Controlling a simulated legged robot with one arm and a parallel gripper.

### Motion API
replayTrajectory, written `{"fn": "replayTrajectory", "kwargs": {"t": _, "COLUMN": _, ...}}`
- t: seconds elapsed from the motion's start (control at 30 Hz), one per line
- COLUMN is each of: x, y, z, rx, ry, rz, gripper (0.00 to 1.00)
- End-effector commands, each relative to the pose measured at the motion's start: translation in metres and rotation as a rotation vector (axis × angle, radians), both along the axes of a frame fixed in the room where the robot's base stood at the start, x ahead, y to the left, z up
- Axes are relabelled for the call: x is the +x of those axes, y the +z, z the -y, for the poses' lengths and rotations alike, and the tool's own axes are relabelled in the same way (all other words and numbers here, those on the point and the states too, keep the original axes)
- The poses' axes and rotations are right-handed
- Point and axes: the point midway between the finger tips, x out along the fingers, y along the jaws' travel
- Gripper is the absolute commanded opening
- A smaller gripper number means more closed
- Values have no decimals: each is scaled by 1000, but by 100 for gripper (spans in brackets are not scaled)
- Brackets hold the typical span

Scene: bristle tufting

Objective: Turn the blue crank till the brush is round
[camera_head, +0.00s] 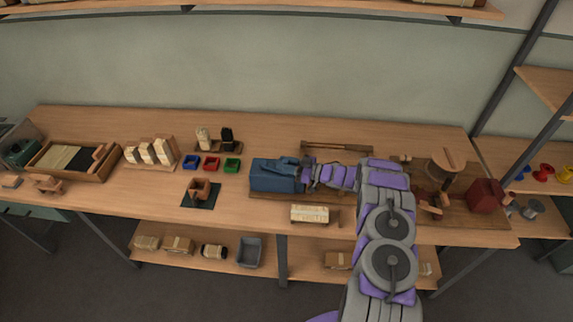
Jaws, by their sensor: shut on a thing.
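A blue machine (272,178) with a blocky body stands on a wooden board near the middle of the bench. My arm comes up from the lower right and bends left to it. My gripper (306,173) is at the machine's right side, shut on a blue part there, which I take to be the blue crank (289,164). My wrist hides part of it, so its angle cannot be told. I cannot make out the brush in or beside the machine.
A cream bristle block (309,213) lies in front of the machine. Blue, red and green small bins (211,163) stand to the left, near a dark mat (186,201) bearing a brown piece. A wooden bar (337,147) lies behind my wrist. A dark red box (486,196) stands at the right.

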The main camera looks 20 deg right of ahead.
Motion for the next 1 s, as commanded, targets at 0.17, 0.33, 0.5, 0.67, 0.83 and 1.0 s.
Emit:
{"fn": "replayTrajectory", "kwargs": {"t": 0.17, "x": 1, "y": 1, "z": -1, "rx": -1, "ry": -1, "rz": 2, "gripper": 0}}
{"fn": "replayTrajectory", "kwargs": {"t": 0.33, "x": 1, "y": 1, "z": -2, "rx": -1, "ry": 0, "rz": 2, "gripper": 0}}
{"fn": "replayTrajectory", "kwargs": {"t": 0.5, "x": 0, "y": 1, "z": -1, "rx": -1, "ry": 1, "rz": 1, "gripper": 46}}
{"fn": "replayTrajectory", "kwargs": {"t": 0.67, "x": 0, "y": 1, "z": 0, "rx": 1, "ry": 1, "rz": 1, "gripper": 49}}
{"fn": "replayTrajectory", "kwargs": {"t": 0.83, "x": -2, "y": 0, "z": 4, "rx": 2, "ry": 0, "rz": 0, "gripper": 49}}
{"fn": "replayTrajectory", "kwargs": {"t": 1.0, "x": -14, "y": 1, "z": 22, "rx": 1, "ry": -3, "rz": 0, "gripper": 49}}
